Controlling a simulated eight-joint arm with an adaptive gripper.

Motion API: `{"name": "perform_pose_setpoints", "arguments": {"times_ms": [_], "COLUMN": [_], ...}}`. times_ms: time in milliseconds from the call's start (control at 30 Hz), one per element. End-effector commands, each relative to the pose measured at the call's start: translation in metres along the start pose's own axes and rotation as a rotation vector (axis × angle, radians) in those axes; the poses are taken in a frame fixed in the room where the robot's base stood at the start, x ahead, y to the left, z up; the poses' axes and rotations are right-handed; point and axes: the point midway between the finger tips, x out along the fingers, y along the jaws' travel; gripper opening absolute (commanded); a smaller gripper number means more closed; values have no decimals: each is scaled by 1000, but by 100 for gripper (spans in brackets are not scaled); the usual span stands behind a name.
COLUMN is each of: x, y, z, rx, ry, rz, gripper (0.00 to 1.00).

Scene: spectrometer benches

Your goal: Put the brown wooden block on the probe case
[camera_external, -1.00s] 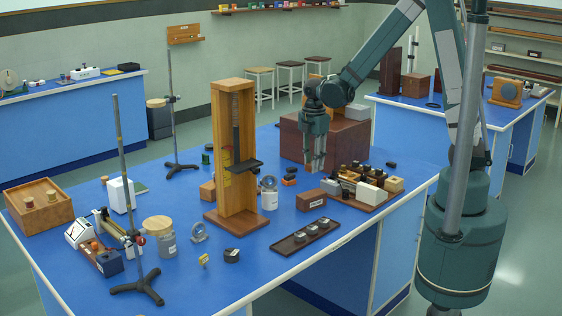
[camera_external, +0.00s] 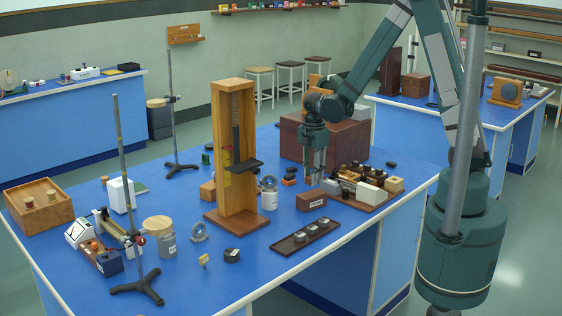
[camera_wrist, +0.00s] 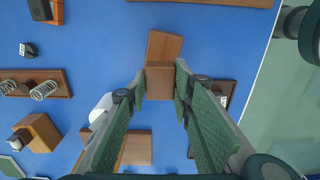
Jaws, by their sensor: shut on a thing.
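The brown wooden block (camera_wrist: 159,84) is between my two green finger pads in the wrist view. My gripper (camera_external: 315,179) is shut on it; in the external view the fingers hide most of the block. The probe case, which I take to be the small reddish-brown labelled box (camera_external: 311,200), lies on the blue bench right under my fingertips. In the wrist view the case (camera_wrist: 165,46) shows just beyond the held block, at a slight angle to it. I cannot tell whether block and case touch.
A dark tray with small labelled pieces (camera_external: 276,245) lies in front of the case. A wooden tray of bottles and blocks (camera_external: 377,204) stands close on its right. A tall wooden stand (camera_external: 228,130) is to the left, and a large brown box (camera_external: 345,141) behind.

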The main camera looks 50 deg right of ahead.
Motion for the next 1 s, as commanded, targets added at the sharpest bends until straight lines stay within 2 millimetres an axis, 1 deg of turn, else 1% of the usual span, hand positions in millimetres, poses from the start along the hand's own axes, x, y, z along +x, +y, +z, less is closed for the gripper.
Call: {"name": "perform_pose_setpoints", "arguments": {"times_ms": [167, 400, 533, 667, 1000], "x": [7, 29, 38, 41, 43], "y": [0, 0, 0, 0, 0], "z": [0, 0, 0, 0, 0], "rx": [0, 0, 0, 0, 0], "ry": [0, 0, 0, 0, 0], "rz": [0, 0, 0, 0, 0], "gripper": [14, 14, 14, 14, 14]}}
